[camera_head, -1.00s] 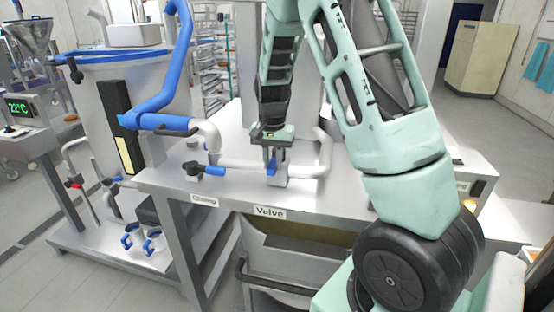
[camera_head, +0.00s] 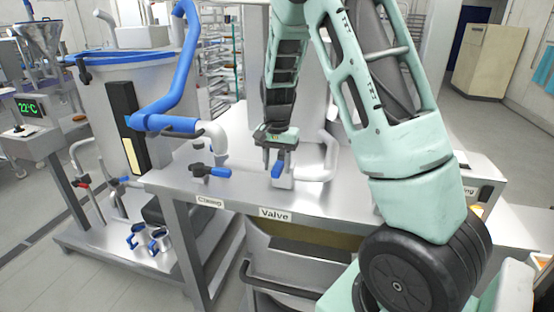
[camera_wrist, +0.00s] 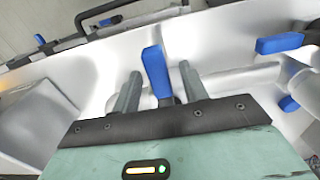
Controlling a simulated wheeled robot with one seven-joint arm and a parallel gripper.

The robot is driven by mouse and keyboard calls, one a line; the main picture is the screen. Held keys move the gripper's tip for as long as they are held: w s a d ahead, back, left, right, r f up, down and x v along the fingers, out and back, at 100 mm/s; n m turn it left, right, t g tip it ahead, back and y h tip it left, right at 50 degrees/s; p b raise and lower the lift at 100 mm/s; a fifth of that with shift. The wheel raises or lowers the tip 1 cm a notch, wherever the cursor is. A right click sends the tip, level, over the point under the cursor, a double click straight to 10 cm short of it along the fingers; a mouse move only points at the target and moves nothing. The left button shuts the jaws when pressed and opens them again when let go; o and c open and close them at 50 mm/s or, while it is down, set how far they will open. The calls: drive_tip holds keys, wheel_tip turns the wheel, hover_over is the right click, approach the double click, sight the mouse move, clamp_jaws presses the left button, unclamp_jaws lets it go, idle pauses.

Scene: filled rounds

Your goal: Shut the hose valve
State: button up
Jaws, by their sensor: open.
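The valve is a short blue lever (camera_head: 277,172) on a grey pipe fitting on the steel bench, above the "Valve" label (camera_head: 275,213). In the head view the lever points toward the bench's front edge. My gripper (camera_head: 276,166) is open, pointing down over the lever. In the wrist view the blue lever (camera_wrist: 156,72) stands between the two fingers of my gripper (camera_wrist: 161,78), with gaps on both sides. It reaches past the fingertips in that picture. The lever's pivot is partly hidden by my gripper.
A second blue lever (camera_head: 216,172) with a black knob sits on the bench to the left, over a smaller label (camera_head: 209,202). A white pipe (camera_head: 328,160) bends up just right of the valve. A blue hose (camera_head: 179,80) stands to the left.

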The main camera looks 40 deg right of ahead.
wheel_tip(320, 180, up, 18)
drive_tip(key=b, duration=0.4)
drive_tip(key=shift+f, duration=0.25)
idle(1.0)
